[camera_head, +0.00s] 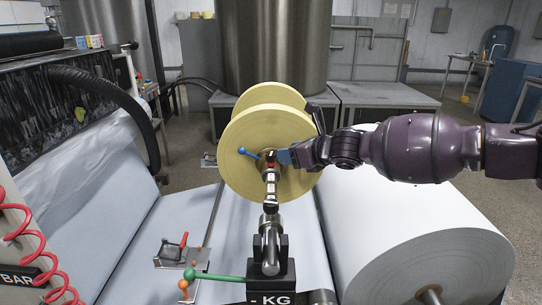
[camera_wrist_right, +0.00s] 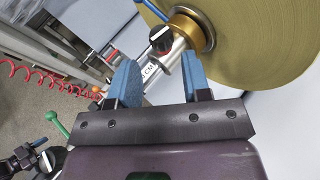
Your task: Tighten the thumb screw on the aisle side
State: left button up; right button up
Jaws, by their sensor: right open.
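A dark thumb screw with a white mark (camera_wrist_right: 160,40) sits on the metal shaft beside a brass collar (camera_wrist_right: 187,30) in the right wrist view. It is just beyond the tips of my right gripper (camera_wrist_right: 160,76), between their lines and apart from them. The blue fingers are open with nothing between them. In the head view my right gripper (camera_head: 284,157) comes from the right, close to the shaft end in front of the yellow roll (camera_head: 243,150). A blue lever (camera_head: 248,153) sticks out left of the shaft.
A black stand (camera_head: 270,284) marked KG carries the near shaft end. A green-knobbed lever (camera_head: 190,274) juts left from it. A large white paper roll (camera_head: 435,268) lies at right under my arm. A red coiled hose (camera_head: 62,270) hangs at left.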

aim_at(272, 154)
jog(key=b+x, duration=0.1)
jog(key=x, duration=0.5)
jog(key=shift+f+b, duration=0.35)
jog(key=shift+w+a, duration=0.5)
jog(key=shift+w, duration=0.05)
jog(key=shift+c, duration=0.4)
jog(key=c, duration=0.6)
jog(key=shift+o, duration=0.2)
